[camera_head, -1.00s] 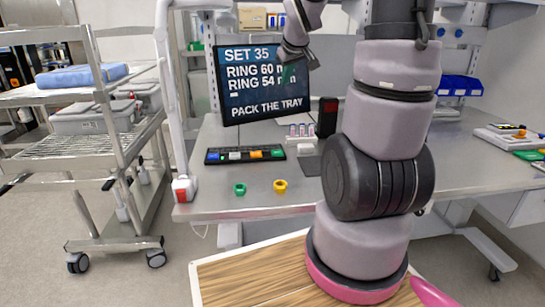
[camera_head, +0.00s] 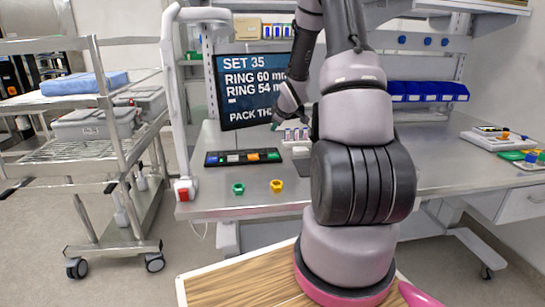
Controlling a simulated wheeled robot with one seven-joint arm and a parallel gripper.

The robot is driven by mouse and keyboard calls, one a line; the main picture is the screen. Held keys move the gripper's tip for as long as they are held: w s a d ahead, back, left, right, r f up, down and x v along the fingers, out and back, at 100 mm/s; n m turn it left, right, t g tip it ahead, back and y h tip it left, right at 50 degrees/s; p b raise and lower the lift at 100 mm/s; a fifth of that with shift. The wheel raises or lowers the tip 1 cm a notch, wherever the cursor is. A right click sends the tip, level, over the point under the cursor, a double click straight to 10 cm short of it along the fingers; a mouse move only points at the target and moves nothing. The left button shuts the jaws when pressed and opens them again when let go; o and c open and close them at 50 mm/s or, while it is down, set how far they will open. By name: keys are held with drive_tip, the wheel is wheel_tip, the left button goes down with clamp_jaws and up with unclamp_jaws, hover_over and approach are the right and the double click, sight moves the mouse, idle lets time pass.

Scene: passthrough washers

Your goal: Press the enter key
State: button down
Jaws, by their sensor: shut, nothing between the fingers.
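No part that I can clearly make out as an enter key shows in the head view. A dark screen (camera_head: 240,93) reads SET 35, RING 60, RING 54 and PACK THE; my arm covers its right part. My gripper (camera_head: 278,124) points down in front of the screen's lower right corner, above the table. It is small in the picture; it is shut and empty.
A black tray (camera_head: 212,163) with coloured pieces lies on the steel table (camera_head: 215,205). A green ring (camera_head: 238,189) and a yellow ring (camera_head: 277,185) lie in front of it. Blue bins (camera_head: 430,91) are at the back right.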

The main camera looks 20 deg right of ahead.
sight(275, 156)
drive_tip(key=shift+f, duration=0.1)
drive_tip(key=shift+f, duration=4.3)
drive_tip(key=shift+f, duration=0.1)
drive_tip(key=shift+f, duration=0.35)
drive_tip(key=shift+f, duration=0.45)
drive_tip(key=shift+r, duration=0.9)
drive_tip(key=shift+r, duration=0.1)
drive_tip(key=shift+r, duration=2.4)
